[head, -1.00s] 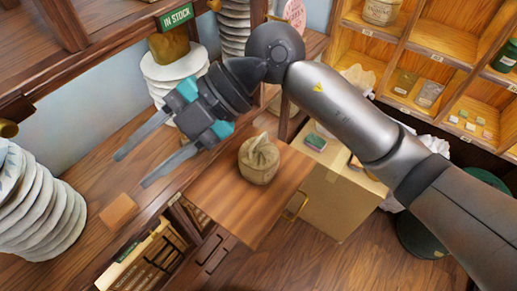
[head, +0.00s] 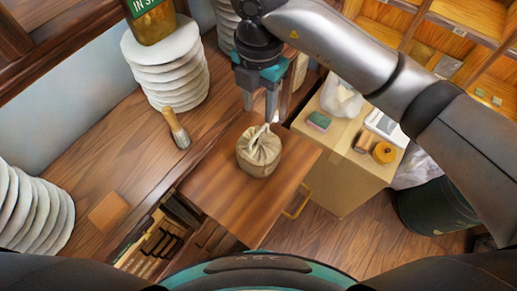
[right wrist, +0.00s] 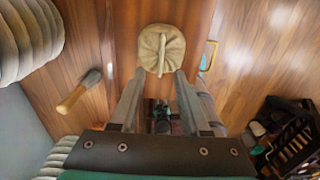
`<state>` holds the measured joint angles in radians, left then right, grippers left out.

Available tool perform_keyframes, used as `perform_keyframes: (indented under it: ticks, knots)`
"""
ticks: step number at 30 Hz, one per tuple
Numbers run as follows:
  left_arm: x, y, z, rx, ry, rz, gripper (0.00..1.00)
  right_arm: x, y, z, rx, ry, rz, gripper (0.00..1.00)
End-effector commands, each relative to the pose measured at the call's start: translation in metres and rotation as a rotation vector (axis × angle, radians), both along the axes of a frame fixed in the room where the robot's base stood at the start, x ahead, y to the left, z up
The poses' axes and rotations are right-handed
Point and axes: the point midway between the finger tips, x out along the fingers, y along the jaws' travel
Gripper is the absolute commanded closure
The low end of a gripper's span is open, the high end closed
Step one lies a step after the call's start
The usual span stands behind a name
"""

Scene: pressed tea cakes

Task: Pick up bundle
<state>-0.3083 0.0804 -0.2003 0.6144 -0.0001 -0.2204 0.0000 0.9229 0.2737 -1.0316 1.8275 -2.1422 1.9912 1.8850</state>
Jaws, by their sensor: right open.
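The bundle (head: 259,152) is a small tan cloth pouch with a gathered, twisted top. It sits upright on a wooden surface that juts out from the counter. My right gripper (head: 260,117) is open and empty, with its fingers pointing down just behind the bundle's top in the head view. In the right wrist view the bundle (right wrist: 161,50) lies just beyond the fingertips (right wrist: 158,74), roughly centred between them. I cannot tell whether a fingertip touches it. My left gripper is not in view.
Another disc stack (head: 35,215) is at the left. A cardboard box (head: 340,170) at the right carries small items. A brass handle (head: 297,203) sticks out beside the wooden surface.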

Motion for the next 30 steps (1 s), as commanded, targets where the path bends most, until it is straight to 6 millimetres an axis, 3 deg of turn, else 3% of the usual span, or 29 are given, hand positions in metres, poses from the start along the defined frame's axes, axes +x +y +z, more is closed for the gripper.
perform_keyframes:
  ticks: [4, 11, 21, 30]
  knots:
    - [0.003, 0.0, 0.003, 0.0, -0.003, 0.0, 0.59, -0.001, -0.001, -0.026, -0.003, 0.003, -0.001, 0.54]
    - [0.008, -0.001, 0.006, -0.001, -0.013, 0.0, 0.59, -0.001, -0.001, -0.043, -0.002, 0.001, 0.001, 0.54]
    - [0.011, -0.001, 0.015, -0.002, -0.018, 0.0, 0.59, -0.006, 0.001, -0.087, -0.002, 0.003, 0.001, 0.54]
    - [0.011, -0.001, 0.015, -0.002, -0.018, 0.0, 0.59, -0.006, 0.001, -0.091, 0.0, 0.0, 0.002, 0.55]
